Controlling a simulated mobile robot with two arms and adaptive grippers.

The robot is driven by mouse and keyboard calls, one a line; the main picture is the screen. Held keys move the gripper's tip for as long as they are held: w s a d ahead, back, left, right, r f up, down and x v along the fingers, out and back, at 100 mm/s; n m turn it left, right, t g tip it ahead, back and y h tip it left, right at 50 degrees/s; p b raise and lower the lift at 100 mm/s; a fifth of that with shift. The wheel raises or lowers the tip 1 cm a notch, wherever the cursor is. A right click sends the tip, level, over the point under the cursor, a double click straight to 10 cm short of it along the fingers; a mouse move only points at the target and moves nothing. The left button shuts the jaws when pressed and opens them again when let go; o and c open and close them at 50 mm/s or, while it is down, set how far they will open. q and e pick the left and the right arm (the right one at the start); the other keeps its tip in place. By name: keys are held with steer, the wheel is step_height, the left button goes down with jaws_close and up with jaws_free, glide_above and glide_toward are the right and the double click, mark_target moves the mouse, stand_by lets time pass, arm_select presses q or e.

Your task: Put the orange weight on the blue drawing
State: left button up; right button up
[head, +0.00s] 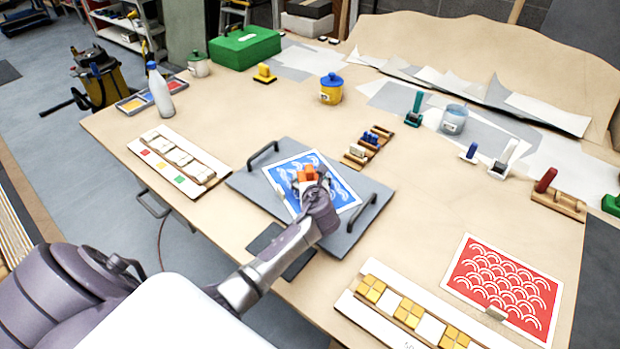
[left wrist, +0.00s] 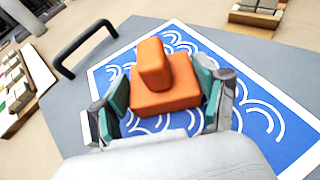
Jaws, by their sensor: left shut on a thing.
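The orange weight (head: 307,174) is a block with an upright knob; it also shows in the left wrist view (left wrist: 166,96). My left gripper (head: 312,186) is shut on its base, with one teal-padded finger on each side. The weight is over the middle of the blue drawing (head: 346,193), a sheet with white wavy lines and a white border. Whether its underside touches the sheet is hard to tell. The drawing (left wrist: 262,122) lies on a grey tray (head: 252,186) with two dark handles. My arm hides the front part of the drawing. My right gripper is out of view.
A red drawing (head: 503,285) and a rack of yellow and white tiles (head: 405,313) lie at the right front. A tile rack (head: 177,160) lies left of the tray. Small wooden stands (head: 362,149) stand just behind it. A white bottle (head: 159,92) stands at the left edge.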

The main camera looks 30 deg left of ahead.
arm_select(q)
steer(key=o, duration=1.7)
steer(key=shift+r, duration=0.1)
steer(key=v, duration=1.1)
steer(key=shift+s+d, duration=0.1)
steer(key=shift+s+d+r, duration=0.2)
steer(key=shift+s, duration=0.1)
steer(key=shift+f, duration=0.1)
